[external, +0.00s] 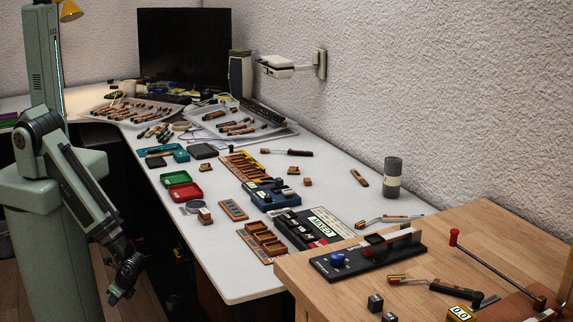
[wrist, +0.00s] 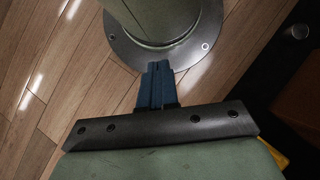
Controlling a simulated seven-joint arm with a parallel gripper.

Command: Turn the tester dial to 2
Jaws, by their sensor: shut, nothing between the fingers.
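No dial is readable as the tester dial at this size. A black device (external: 370,255) with a round blue knob (external: 337,260) stands on the wooden bench at the right. A blue device (external: 268,194) with dark parts on top sits mid-table; whether it bears a dial is unclear. My gripper (external: 113,298) hangs low at the left, beside my base and below the tabletop, far from both devices. In the wrist view its blue fingers (wrist: 158,68) are together and empty, pointing toward the floor and the foot of my base.
The white table (external: 245,278) holds red and green trays, wooden parts and tools. A monitor (external: 185,48) stands at the back. The table's front edge lies right of my arm.

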